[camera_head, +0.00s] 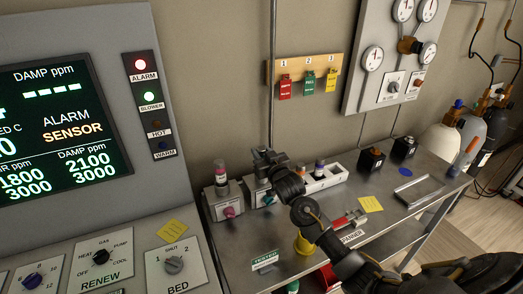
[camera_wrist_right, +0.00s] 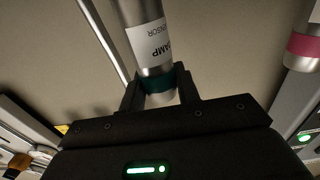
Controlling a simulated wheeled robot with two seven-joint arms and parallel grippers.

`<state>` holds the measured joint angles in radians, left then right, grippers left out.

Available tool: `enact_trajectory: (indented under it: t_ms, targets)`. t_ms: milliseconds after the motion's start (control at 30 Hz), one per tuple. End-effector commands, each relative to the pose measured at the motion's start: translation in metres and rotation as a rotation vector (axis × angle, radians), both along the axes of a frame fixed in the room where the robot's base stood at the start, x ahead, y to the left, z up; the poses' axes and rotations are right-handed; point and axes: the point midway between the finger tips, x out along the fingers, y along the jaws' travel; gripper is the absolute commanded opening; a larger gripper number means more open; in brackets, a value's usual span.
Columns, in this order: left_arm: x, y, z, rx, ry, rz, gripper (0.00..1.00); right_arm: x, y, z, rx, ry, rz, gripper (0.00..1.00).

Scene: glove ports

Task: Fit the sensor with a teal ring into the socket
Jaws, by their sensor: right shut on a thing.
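My right gripper (camera_head: 264,160) is shut on the sensor. In the right wrist view the sensor (camera_wrist_right: 142,35) is a silver cylinder with a white label reading DAMP SENSOR and a teal ring (camera_wrist_right: 156,84) between the fingers. In the head view my gripper mostly hides it. A metal block with a teal mark (camera_head: 268,200) stands just below my gripper; its socket opening is hidden, so I cannot tell whether the sensor is in it. My left gripper is not in view.
A pink-ringed sensor stands upright in the neighbouring block (camera_head: 222,205), close to the left of my gripper. A white rack (camera_head: 325,181) with small cylinders is at the right. A red-handled tool (camera_head: 349,219) and yellow note (camera_head: 371,204) lie on the metal bench (camera_head: 235,250).

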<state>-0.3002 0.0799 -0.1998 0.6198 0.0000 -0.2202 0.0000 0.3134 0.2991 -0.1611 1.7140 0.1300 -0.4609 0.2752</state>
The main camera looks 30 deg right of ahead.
Motion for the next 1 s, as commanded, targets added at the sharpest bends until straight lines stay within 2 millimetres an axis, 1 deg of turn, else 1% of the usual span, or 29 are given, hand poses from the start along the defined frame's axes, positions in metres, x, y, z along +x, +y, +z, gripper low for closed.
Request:
enact_trajectory:
  t_ms: [33, 400, 433, 600, 833, 933, 1000]
  targets:
    - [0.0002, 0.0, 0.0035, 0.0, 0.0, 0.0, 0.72, -0.0001, -0.0001, -0.0009, 0.0, -0.001, -0.001, 0.03]
    - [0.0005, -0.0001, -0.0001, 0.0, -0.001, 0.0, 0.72, -0.0002, -0.0001, -0.0068, 0.001, -0.002, 0.0, 0.03]
    - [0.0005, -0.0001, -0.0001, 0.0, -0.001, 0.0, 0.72, -0.0002, -0.0001, -0.0076, 0.0, -0.001, 0.0, 0.33]
    - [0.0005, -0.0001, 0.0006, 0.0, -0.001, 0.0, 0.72, -0.0003, -0.0002, -0.0068, 0.0, -0.001, 0.0, 0.54]
    - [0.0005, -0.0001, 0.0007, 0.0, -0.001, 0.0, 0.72, -0.0003, -0.0003, -0.0064, 0.0, -0.001, 0.0, 0.54]
    - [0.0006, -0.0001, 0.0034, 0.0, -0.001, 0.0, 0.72, -0.0003, -0.0004, -0.0015, 0.0, -0.002, 0.0, 0.54]
    - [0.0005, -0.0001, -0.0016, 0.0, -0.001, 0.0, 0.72, -0.0074, 0.0002, -0.0055, 0.0, -0.001, 0.0, 0.54]
